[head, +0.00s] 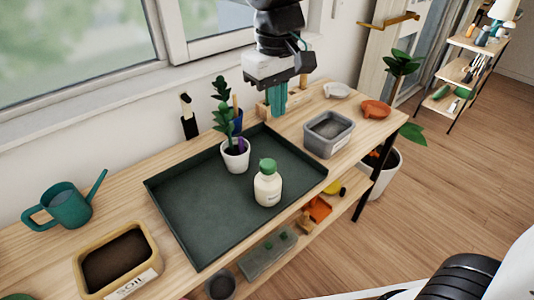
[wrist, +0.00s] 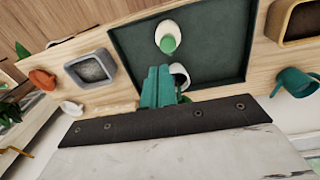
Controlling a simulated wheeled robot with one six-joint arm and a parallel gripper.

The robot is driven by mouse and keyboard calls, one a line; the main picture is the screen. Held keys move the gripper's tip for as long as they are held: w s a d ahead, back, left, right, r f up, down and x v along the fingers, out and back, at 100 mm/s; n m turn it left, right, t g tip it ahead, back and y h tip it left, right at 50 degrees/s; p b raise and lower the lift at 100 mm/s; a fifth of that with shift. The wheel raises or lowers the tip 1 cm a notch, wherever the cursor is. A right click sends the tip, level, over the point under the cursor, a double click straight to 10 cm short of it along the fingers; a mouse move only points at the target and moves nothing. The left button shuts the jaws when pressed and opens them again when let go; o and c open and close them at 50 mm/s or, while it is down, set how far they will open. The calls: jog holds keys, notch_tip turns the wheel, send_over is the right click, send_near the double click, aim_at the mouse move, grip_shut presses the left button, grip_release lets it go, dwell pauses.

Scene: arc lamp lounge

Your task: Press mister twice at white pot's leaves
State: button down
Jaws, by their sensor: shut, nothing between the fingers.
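A cream bottle with a green top (head: 268,188), seemingly the mister, stands upright on the dark green tray (head: 190,235). It also shows in the wrist view (wrist: 168,32). The white pot (head: 236,160) stands on the tray behind and left of the bottle, apart from it. Its leaves (head: 222,105) rise above it. My gripper (head: 277,112) is above the back of the bench, right of the plant, with its teal fingers shut and empty. In the wrist view the fingers (wrist: 159,70) partly hide the white pot (wrist: 180,72) and leaves.
A teal watering can (head: 68,208) and a soil box (head: 148,275) are on the left. A grey bin (head: 328,153), an orange dish (head: 375,109) and a white dish (head: 337,90) are on the right. The window wall is close behind. The tray's front and left are clear.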

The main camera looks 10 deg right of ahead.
aim_at(268, 165)
jog(key=a, duration=0.1)
jog(key=w+a, duration=0.1)
jog(key=shift+a+f+n, duration=0.3)
jog(key=f, duration=1.3)
jog(key=shift+w+d+f, duration=0.25)
jog(key=shift+d+f, duration=0.1)
jog(key=shift+f, duration=0.15)
jog(key=shift+s+f, duration=0.1)
jog(key=shift+f, duration=0.95)
notch_tip(268, 165, up, 14)
jog(key=shift+s+a+r, duration=0.15)
jog(key=shift+a+r, duration=0.05)
jog(key=shift+a, duration=0.15)
